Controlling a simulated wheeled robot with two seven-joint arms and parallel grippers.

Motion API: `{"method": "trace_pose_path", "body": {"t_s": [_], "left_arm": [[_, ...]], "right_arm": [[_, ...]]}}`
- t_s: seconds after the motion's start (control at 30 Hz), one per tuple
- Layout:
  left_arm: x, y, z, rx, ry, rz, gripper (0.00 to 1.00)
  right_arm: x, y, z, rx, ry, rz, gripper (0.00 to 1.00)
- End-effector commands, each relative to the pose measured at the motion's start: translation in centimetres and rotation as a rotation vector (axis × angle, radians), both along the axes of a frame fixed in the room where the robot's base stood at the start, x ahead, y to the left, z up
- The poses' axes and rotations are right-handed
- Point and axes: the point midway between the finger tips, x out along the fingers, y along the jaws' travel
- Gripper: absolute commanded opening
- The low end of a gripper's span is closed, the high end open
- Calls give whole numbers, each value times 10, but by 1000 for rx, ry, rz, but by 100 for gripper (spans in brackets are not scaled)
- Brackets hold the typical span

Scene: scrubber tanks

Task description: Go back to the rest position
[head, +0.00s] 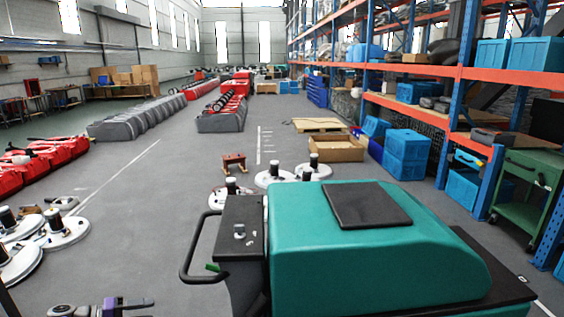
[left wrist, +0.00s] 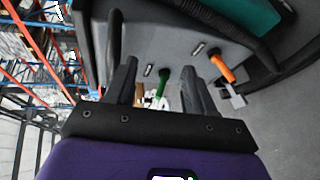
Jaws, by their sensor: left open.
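The teal scrubber (head: 350,245) with a black lid fills the lower right of the head view. Its dark rear panel (head: 240,235) carries a black loop handle (head: 192,262) and a small green lever. My left gripper (head: 138,304) is at the bottom left of the head view, apart from the scrubber. In the left wrist view my left gripper (left wrist: 160,88) is open, with nothing held between its fingers. Beyond the fingers, the green lever (left wrist: 162,84) and an orange lever (left wrist: 219,68) show on the dark panel. My right gripper is not in view.
Round floor-machine heads (head: 60,228) lie at the left, and more (head: 275,177) stand behind the scrubber. Blue-orange racking (head: 470,72), blue bins (head: 407,150) and a green cart (head: 530,190) line the right. Grey floor (head: 130,215) is open left of the scrubber.

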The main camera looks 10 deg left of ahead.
Motion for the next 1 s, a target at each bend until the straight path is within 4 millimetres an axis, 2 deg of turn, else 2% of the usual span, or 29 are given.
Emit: {"method": "trace_pose_path", "body": {"t_s": [0.17,0.27,0.37,0.47,0.6,0.7,0.83,1.0], "left_arm": [[25,-39,-50,-1,146,10,54],[35,-71,-86,19,245,9,54],[39,-116,-131,62,367,-5,54],[30,-168,-178,143,490,-32,54],[-2,-238,-233,295,615,-94,54],[-36,-282,-261,418,661,-151,54],[-87,-331,-284,577,668,-238,54],[-157,-382,-291,750,594,-360,54]], "right_arm": [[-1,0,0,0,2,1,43],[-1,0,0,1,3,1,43],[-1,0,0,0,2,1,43],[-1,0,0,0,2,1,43],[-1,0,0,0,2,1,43],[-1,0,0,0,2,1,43],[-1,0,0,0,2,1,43],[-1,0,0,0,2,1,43]]}}
